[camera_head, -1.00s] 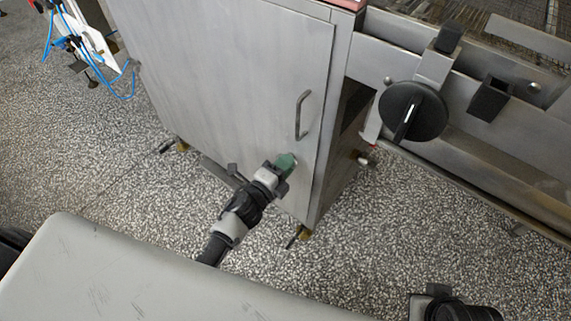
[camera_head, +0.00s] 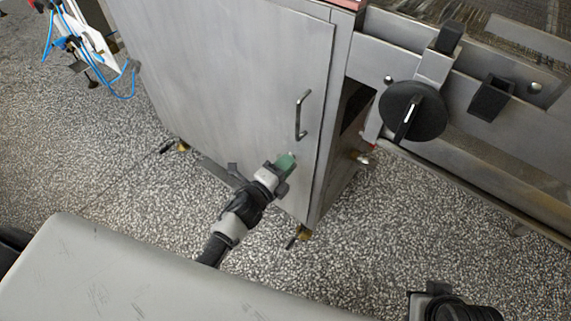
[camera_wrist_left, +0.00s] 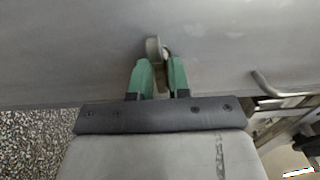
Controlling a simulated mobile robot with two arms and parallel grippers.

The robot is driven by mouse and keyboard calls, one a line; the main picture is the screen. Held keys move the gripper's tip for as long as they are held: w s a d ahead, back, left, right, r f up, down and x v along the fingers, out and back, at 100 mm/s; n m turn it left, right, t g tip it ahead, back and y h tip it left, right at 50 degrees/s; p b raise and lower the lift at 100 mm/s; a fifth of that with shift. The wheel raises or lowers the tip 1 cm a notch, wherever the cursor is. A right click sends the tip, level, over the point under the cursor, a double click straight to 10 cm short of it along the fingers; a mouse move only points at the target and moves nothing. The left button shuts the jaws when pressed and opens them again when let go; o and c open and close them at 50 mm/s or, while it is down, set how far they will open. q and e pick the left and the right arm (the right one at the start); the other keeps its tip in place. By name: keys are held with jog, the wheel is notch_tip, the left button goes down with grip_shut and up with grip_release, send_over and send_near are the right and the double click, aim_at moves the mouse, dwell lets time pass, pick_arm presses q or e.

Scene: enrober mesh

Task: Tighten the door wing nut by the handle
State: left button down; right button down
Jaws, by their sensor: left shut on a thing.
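The grey metal cabinet door (camera_head: 225,75) is closed and has a bar handle (camera_head: 302,115) near its right edge. My left gripper (camera_head: 287,160) is at the door just below and left of the handle, its green fingertips close to the door face. In the left wrist view the green fingers (camera_wrist_left: 161,80) are shut on the wing nut (camera_wrist_left: 153,48), a small pale metal piece whose rounded wing shows past the fingertips. The handle also shows at the right of that view (camera_wrist_left: 266,86). The fingers hide much of the nut. My right gripper (camera_head: 430,298) shows only partly at the bottom right; its fingers are unclear.
A round black knob (camera_head: 412,110) and a metal conveyor frame (camera_head: 490,150) stand right of the cabinet. A white stand with blue hoses (camera_head: 90,40) is at the far left. Speckled floor (camera_head: 110,170) is open left of the cabinet.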

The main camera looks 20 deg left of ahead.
dwell(0.6)
pick_arm(q)
jog(key=c, duration=1.2)
grip_release()
jog(key=shift+o, duration=0.2)
